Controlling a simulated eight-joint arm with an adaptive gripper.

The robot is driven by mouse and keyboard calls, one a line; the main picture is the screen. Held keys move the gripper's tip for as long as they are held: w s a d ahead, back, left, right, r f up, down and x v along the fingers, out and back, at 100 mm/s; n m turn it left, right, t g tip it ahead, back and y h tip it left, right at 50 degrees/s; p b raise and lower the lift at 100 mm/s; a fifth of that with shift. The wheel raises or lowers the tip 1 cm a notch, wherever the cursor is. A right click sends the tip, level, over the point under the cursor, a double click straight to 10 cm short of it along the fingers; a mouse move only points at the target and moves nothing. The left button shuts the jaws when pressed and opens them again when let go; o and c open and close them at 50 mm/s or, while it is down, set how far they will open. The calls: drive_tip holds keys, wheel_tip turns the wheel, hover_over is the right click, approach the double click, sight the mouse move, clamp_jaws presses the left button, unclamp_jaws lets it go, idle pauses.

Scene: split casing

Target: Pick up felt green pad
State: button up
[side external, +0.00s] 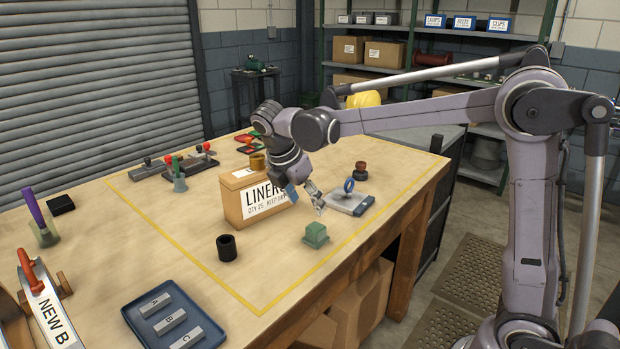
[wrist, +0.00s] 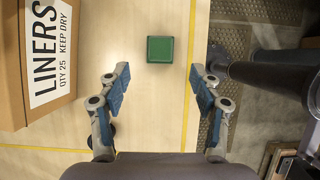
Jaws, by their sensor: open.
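The green pad (side external: 315,235) looks like a small, thick green block with a smaller raised top. It sits on the wooden table near the yellow line at the front right. In the wrist view the pad (wrist: 160,49) appears as a green square, centred left to right between my fingers and just beyond their tips. My gripper (side external: 306,198) is open and empty, above the table and apart from the pad. Both fingers of my gripper (wrist: 160,77) show spread in the wrist view. Nothing covers the pad in either view.
The LINERS box (side external: 255,195) stands left of my gripper. A black cylinder (side external: 227,247) and a blue tray (side external: 172,318) are further left. The yellow line (wrist: 187,110) and table edge run right of the pad.

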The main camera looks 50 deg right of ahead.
sight(316, 226)
drive_tip(key=shift+x, duration=5.2)
drive_tip(key=shift+a, duration=0.15)
drive_tip(key=c, duration=1.3)
